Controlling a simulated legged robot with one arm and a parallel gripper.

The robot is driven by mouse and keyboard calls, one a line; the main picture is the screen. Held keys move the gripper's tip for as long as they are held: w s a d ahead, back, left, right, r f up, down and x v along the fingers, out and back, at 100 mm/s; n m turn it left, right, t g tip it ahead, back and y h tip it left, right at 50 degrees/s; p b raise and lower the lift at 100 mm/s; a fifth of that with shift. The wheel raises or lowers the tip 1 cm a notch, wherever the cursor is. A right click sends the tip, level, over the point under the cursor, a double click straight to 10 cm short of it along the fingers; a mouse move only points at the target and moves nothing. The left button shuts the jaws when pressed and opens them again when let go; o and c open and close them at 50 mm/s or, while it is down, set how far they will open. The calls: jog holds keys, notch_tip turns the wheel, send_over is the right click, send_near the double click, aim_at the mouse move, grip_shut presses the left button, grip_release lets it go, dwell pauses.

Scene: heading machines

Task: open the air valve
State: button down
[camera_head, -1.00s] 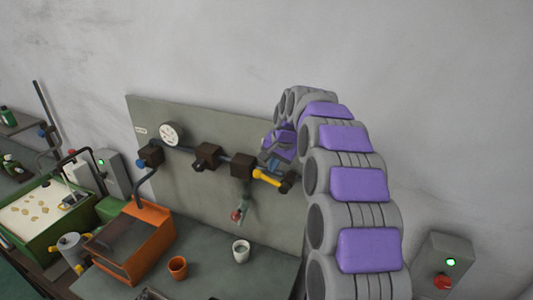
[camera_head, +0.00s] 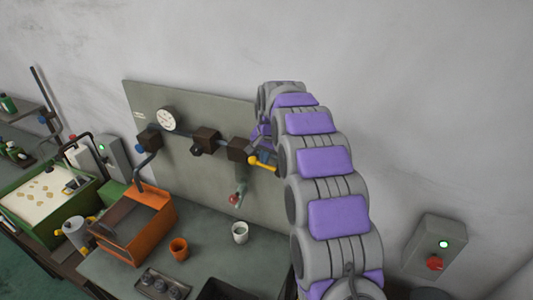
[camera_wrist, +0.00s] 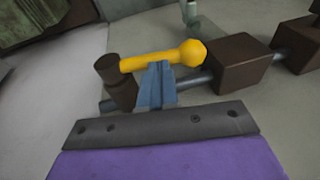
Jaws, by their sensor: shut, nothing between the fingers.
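The air valve's yellow lever (camera_head: 262,161) has a round knob and lies roughly along the pipe on the grey panel. It also shows in the wrist view (camera_wrist: 160,59), with its knob to the right and its brown pivot (camera_wrist: 117,82) to the left. My gripper (camera_wrist: 156,68) is shut and empty. Its blue fingertips are right at the middle of the lever, on the pipe side; I cannot tell whether they touch. In the head view my gripper (camera_head: 264,143) is partly hidden behind my arm, just above the lever. The arm also hides the pivot there.
Brown blocks (camera_head: 205,142) and a round gauge (camera_head: 168,119) sit along the pipe. A red-knobbed tap (camera_head: 236,196) hangs below. Orange (camera_head: 178,249) and white (camera_head: 240,232) cups and an orange bin (camera_head: 160,228) stand on the bench. A switch box (camera_head: 437,246) is at right.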

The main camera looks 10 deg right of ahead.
aim_at(257, 163)
jog(key=shift+w+a+f+g+h, duration=0.15)
jog(key=shift+a+f+h, duration=0.15)
jog(key=shift+a, duration=0.15)
jog(key=shift+w+a+f+g+h, duration=0.15)
jog(key=shift+a+h, duration=0.15)
jog(key=shift+a, duration=0.1)
jog(key=shift+a+f+g+h+p, duration=0.3)
jog(key=shift+a+h, duration=0.2)
jog(key=shift+a, duration=0.15)
jog(key=shift+s+d, duration=0.1)
jog(key=shift+d, duration=0.4)
